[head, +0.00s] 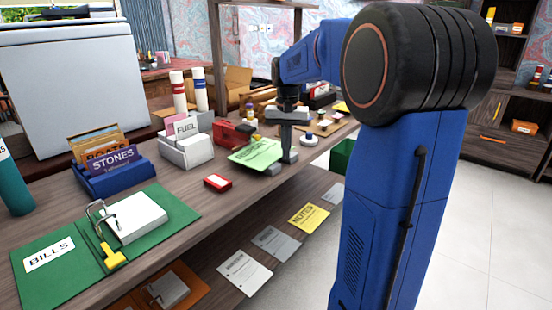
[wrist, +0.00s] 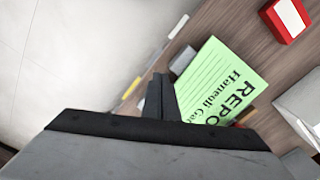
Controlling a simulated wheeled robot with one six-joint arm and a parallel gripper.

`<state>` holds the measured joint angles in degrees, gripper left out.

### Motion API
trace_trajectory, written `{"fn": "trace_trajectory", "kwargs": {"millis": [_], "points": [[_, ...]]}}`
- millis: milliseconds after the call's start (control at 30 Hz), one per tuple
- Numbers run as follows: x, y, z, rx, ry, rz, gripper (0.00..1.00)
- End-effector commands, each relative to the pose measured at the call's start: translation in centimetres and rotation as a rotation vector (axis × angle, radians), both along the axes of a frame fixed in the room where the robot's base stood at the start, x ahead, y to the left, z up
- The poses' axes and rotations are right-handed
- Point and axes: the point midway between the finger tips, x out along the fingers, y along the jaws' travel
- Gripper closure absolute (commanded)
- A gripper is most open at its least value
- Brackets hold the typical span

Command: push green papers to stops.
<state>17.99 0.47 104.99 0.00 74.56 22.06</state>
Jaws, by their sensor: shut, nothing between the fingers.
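The green papers (head: 256,153) lie on the wooden desk as a flat sheet or thin stack with dark lettering and ruled lines. In the wrist view the green papers (wrist: 222,82) show large upside-down lettering, partly hidden by my gripper. My gripper (head: 288,158) points down at the right side of the papers, its fingers shut and empty. In the wrist view my gripper (wrist: 160,82) is beside the papers' edge; I cannot tell whether it touches them. A small grey block (head: 273,170), possibly a stop, sits by the papers' near edge and also shows in the wrist view (wrist: 183,60).
A red box (head: 217,182) lies nearer along the desk's front edge. A white FUEL card holder (head: 187,150) stands left of the papers, and a red object (head: 232,133) behind them. A green BILLS folder (head: 60,258) lies at the near left. A lower shelf holds a yellow NOTES sheet (head: 309,217).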

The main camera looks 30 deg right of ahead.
Motion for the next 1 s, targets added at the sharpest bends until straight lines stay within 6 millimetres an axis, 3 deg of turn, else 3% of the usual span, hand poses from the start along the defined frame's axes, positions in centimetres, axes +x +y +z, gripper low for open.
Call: {"fn": "trace_trajectory", "kwargs": {"millis": [1000], "points": [[0.0,0.0,4.9,-0.001,-0.001,0.000,1.00]]}}
